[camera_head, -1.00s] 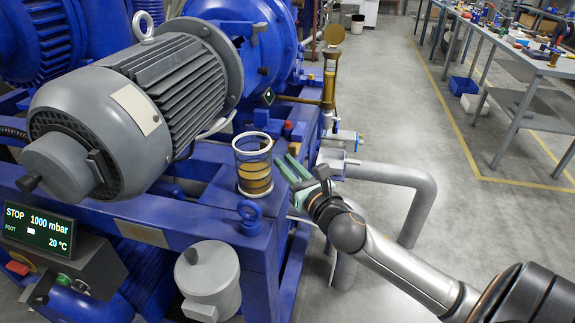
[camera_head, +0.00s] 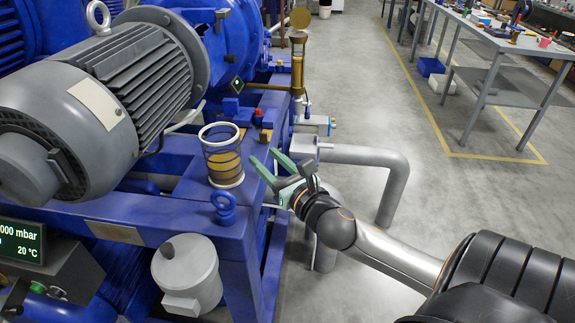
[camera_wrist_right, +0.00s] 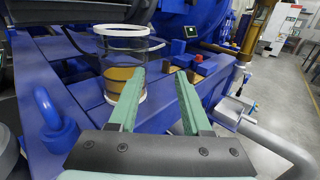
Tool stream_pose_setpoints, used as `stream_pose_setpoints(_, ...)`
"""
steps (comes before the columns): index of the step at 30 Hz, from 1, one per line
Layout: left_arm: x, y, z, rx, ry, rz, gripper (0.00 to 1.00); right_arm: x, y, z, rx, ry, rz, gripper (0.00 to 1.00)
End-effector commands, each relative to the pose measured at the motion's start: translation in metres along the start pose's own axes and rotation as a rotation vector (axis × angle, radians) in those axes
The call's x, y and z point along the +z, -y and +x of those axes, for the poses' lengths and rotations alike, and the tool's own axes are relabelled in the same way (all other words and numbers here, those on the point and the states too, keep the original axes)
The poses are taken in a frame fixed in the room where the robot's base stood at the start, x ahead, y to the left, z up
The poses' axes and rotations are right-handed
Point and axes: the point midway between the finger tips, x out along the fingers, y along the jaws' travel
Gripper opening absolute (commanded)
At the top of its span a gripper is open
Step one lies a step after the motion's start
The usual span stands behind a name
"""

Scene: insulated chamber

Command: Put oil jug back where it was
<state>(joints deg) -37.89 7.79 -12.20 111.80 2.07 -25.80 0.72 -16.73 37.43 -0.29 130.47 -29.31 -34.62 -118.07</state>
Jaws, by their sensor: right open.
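A clear cylinder with white rims and amber liquid in its lower part, which looks like the oil jug (camera_head: 223,160), stands upright on the blue machine frame (camera_head: 185,208). It also shows in the right wrist view (camera_wrist_right: 122,80), left of centre. My right gripper (camera_head: 264,156) is open and empty, just right of the jug. In the right wrist view its two green fingers (camera_wrist_right: 160,76) are spread apart, with the left fingertip overlapping the jug's right edge in the picture. No contact can be made out. My left gripper is not in view.
A large grey motor (camera_head: 90,110) stands left of the jug. A blue lifting eye (camera_head: 225,208) is in front of it, and a small brass block (camera_head: 265,136) behind. A grey pipe (camera_head: 392,185) bends down at right. The floor beyond is free up to a workbench (camera_head: 500,45).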

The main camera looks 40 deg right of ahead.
Motion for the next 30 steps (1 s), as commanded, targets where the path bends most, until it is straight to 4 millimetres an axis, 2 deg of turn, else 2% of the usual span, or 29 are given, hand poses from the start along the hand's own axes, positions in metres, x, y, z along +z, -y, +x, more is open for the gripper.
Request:
stream_pose_setpoints(3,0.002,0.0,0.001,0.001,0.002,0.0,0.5,-0.002,0.0,-0.021,0.0,-0.004,0.0,0.49)
stream_pose_setpoints(12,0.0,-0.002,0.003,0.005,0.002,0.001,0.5,-0.001,0.0,-0.063,0.0,-0.003,0.003,0.49)
stream_pose_setpoints(18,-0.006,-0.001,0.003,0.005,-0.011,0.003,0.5,0.0,0.0,-0.079,0.0,-0.001,0.003,0.49)
stream_pose_setpoints(22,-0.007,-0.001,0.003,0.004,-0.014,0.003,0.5,-0.004,0.0,-0.083,-0.002,-0.009,0.025,0.49)
stream_pose_setpoints(26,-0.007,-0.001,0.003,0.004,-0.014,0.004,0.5,-0.033,0.0,-0.084,-0.017,-0.08,0.229,0.49)
stream_pose_setpoints(29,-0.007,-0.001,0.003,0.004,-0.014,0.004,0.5,-0.078,-0.005,-0.088,-0.058,-0.184,0.556,0.49)
stream_pose_setpoints(30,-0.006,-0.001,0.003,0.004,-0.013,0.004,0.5,-0.099,-0.009,-0.091,-0.086,-0.231,0.714,0.49)
